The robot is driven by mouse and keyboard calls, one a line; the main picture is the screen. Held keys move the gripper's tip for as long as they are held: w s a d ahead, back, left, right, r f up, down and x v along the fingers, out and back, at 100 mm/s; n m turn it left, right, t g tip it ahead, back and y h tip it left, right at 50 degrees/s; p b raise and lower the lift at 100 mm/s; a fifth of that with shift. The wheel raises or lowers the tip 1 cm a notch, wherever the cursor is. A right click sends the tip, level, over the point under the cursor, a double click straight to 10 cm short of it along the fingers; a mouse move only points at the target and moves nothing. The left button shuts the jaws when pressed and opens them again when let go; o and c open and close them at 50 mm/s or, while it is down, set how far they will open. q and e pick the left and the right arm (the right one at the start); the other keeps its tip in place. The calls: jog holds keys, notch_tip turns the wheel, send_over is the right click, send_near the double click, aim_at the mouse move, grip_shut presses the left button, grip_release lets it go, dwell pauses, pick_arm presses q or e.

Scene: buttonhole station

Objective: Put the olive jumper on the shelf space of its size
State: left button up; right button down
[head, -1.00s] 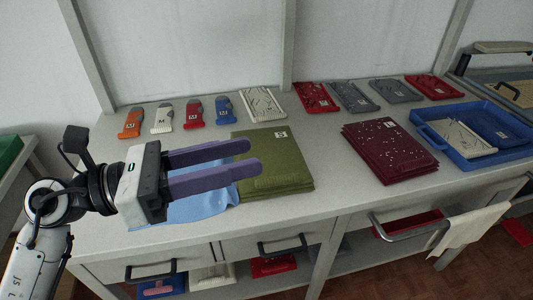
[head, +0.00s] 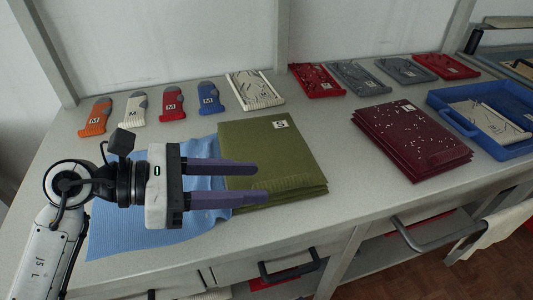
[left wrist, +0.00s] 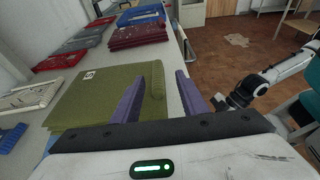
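The olive jumper (head: 270,155) lies folded on the worktop, with a white size tag at its far edge; I cannot surely read the letter. It also shows in the left wrist view (left wrist: 90,95). My left gripper (head: 258,182) is open at the jumper's near side, its purple fingers apart and level. In the left wrist view (left wrist: 158,85) the jumper's thick folded edge shows between the fingers, with no grip on it. In the left wrist view part of another arm, seemingly my right, shows at the right; its gripper (left wrist: 230,102) is unclear. The shelf under the worktop is mostly hidden.
A light blue cloth (head: 135,215) lies under my left gripper. A maroon folded stack (head: 415,140) and a blue tray (head: 468,132) stand to the right. Several small tagged items line the back. A drawer handle (head: 290,268) juts out in front. Worktop between olive and maroon is clear.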

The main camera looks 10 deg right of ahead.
aim_at(283, 180)
pick_arm(q)
jog(key=x, duration=0.6)
jog(key=shift+w+a+f+p, duration=0.1)
jog(key=shift+w+f+p, duration=0.15)
jog(key=shift+p, duration=0.15)
jog(key=shift+r, duration=0.1)
grip_shut()
